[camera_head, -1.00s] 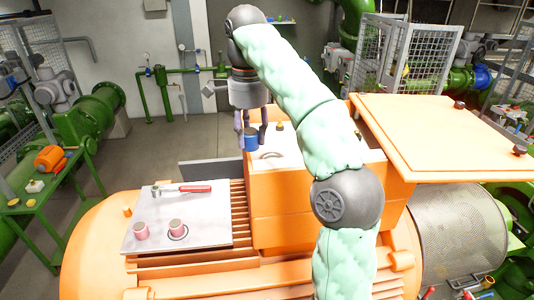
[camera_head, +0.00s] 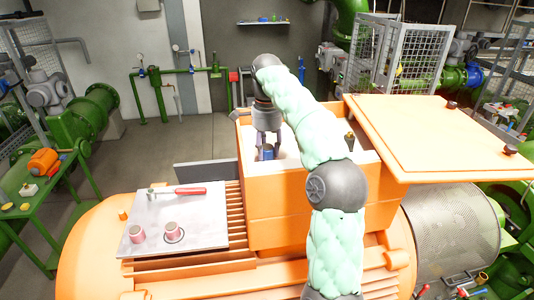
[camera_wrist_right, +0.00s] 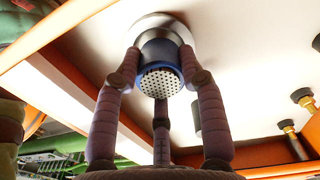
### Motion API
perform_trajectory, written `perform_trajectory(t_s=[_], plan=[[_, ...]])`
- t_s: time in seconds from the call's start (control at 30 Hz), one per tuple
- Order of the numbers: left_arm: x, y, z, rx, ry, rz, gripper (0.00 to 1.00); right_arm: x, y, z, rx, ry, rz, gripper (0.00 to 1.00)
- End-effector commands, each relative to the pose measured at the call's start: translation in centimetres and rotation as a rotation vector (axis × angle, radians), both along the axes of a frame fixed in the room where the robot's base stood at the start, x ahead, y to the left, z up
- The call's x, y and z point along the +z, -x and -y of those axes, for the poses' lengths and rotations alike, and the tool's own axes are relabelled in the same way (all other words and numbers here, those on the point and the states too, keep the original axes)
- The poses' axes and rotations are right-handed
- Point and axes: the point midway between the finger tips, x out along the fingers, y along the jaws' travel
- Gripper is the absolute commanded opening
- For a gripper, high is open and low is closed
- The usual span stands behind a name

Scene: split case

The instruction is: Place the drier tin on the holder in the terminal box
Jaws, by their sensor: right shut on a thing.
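The drier tin, a blue cylinder (camera_head: 267,153), is inside the orange terminal box (camera_head: 285,200), near its back left. In the right wrist view the tin (camera_wrist_right: 159,80) shows a pale perforated end towards the camera. My right gripper (camera_head: 268,145) is shut on the tin, its fingers around its sides. The tin's far end is at a round silver holder (camera_wrist_right: 155,22) on the white floor of the box. I cannot tell whether the tin is fully seated there. My left gripper is not in view.
A grey plate (camera_head: 200,213) left of the box bears two pinkish cylinders (camera_head: 137,234) and a red-handled tool (camera_head: 190,191). The orange lid (camera_head: 430,135) lies open to the right. Brass-coloured posts (camera_wrist_right: 285,127) stand inside the box. Box walls surround the gripper.

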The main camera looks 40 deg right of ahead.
Motion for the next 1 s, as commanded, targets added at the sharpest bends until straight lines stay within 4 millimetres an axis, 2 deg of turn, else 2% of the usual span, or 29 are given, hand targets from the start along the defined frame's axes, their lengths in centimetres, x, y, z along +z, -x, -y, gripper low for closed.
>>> perform_trajectory(t_s=[0.2,0.6,0.63,0.7,1.0], plan=[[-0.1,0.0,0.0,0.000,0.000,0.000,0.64,-1.7,0.1,0.0,-0.002,-0.001,0.001,0.03],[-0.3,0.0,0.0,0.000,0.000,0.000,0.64,-2.1,0.1,0.0,-0.002,0.000,0.001,0.03],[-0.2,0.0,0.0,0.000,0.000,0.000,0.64,-2.0,0.1,0.0,-0.002,-0.001,0.001,0.49],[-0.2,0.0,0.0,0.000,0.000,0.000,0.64,-2.0,0.1,0.0,-0.002,0.000,0.001,0.64],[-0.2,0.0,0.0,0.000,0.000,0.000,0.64,-2.0,0.0,0.0,-0.002,0.000,0.001,0.64]])
